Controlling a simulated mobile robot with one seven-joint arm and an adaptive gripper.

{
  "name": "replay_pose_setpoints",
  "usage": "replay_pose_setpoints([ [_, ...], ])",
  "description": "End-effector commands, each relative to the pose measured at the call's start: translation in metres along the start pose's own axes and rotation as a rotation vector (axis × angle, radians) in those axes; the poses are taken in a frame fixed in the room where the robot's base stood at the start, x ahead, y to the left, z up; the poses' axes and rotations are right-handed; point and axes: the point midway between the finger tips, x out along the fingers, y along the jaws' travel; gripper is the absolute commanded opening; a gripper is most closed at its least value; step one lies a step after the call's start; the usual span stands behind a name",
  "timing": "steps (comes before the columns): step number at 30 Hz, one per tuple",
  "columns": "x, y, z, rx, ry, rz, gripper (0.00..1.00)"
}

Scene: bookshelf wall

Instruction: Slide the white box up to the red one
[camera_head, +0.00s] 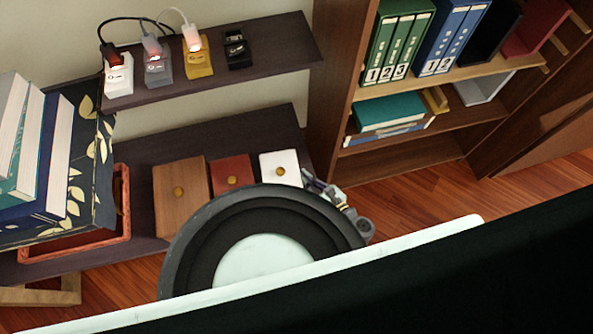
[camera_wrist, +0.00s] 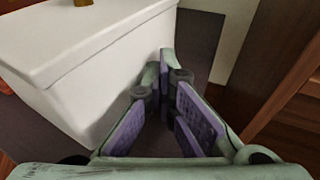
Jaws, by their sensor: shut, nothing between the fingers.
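The white box (camera_head: 281,163) with a round gold knob stands on the lower dark shelf. The red box (camera_head: 231,170), with a similar knob, stands just left of it, with a narrow gap seen between them. My gripper (camera_head: 311,180) is at the right side of the white box, low by the shelf's right end. In the wrist view my gripper (camera_wrist: 163,72) is shut and empty, its fingertips close beside the side wall of the white box (camera_wrist: 95,75). I cannot tell whether they touch it. My arm hides the front of the boxes in the head view.
A larger brown wooden box (camera_head: 180,195) stands left of the red box. Further left are an orange-red tray (camera_head: 124,190) and stacked books (camera_head: 40,150). An upper shelf (camera_head: 275,45) with small devices overhangs behind. A bookcase (camera_head: 335,100) rises at the right.

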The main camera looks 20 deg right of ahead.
Motion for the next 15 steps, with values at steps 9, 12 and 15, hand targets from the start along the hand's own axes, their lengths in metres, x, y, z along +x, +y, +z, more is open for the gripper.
replay_pose_setpoints([
  [9, 0.001, 0.009, 0.001, 0.001, 0.0, 0.0, 0.0],
  [12, 0.001, 0.011, 0.001, 0.001, 0.0, 0.001, 0.0],
  [15, 0.001, 0.013, 0.001, 0.001, 0.0, 0.001, 0.0],
])
